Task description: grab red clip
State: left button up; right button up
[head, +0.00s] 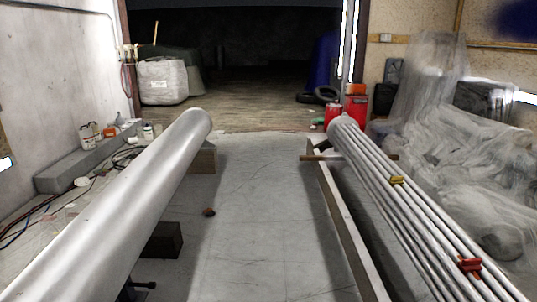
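The red clip (470,267) sits on the bundle of long grey pipes (424,228) at the lower right. It is around or on top of the pipes; its underside is hidden. A yellow clip (397,180) sits farther up the same bundle. Neither of my grippers can be made out in the head view. A small dark part (141,288) shows at the bottom left edge, and I cannot tell what it is.
A large grey tube (150,200) runs along the left on dark blocks (165,240). A long beam (343,225) lies beside the bundle. Plastic-wrapped goods (450,140) stand at right. A small brown object (209,212) lies on the otherwise clear middle floor.

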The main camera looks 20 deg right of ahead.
aim_at(467, 265)
jog(key=i+z, duration=0.35)
jog(key=i, duration=0.15)
jog(key=i+j+z, duration=0.15)
jog(key=i+z, duration=0.15)
jog(key=i, duration=0.2)
jog(key=i+z, duration=0.35)
jog(key=z, duration=0.15)
jog(key=i+j+z, duration=0.25)
jog(key=z, duration=0.25)
jog(key=i+j+z, duration=0.1)
jog(key=z, duration=0.3)
jog(key=i+j+z, duration=0.15)
jog(key=z, duration=0.25)
jog(key=i+j+z, duration=0.2)
jog(key=z, duration=0.25)
jog(key=i+j+z, duration=0.15)
jog(key=z, duration=0.25)
jog(key=j+z, duration=0.4)
jog(key=i+j+z, duration=0.15)
jog(key=z, duration=0.15)
jog(key=i+j+z, duration=0.1)
jog(key=j+z, duration=0.2)
